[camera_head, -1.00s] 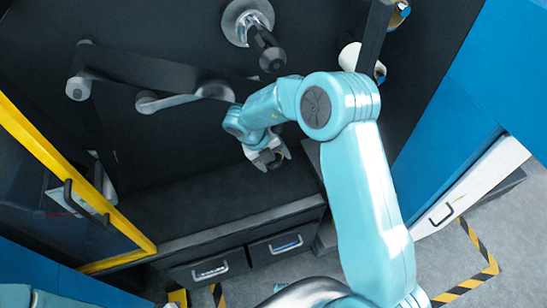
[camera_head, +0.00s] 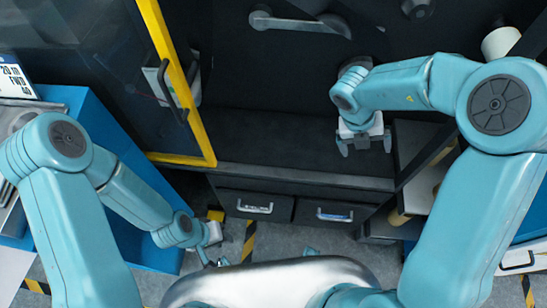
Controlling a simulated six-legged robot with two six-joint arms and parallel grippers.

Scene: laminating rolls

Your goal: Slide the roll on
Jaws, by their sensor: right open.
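My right gripper (camera_head: 365,150) is open and empty, its two fingers pointing down in front of the dark machine recess. A white roll end (camera_head: 500,42) shows at the upper right, partly cut by a dark bar. A round grey hub (camera_head: 418,8) shows at the top edge, mostly out of view. A tan roll end (camera_head: 398,217) shows low on the right, partly hidden by my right arm. I cannot tell which roll the task means. My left gripper (camera_head: 213,262) hangs low near the drawers, small and partly hidden, so its opening is unclear.
A yellow-framed door (camera_head: 180,85) stands open left of the recess. A grey lever (camera_head: 300,25) is on the back wall. Two drawers with handles (camera_head: 255,207) sit below the ledge (camera_head: 300,178). A shelf unit (camera_head: 415,145) stands at right. The recess floor looks clear.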

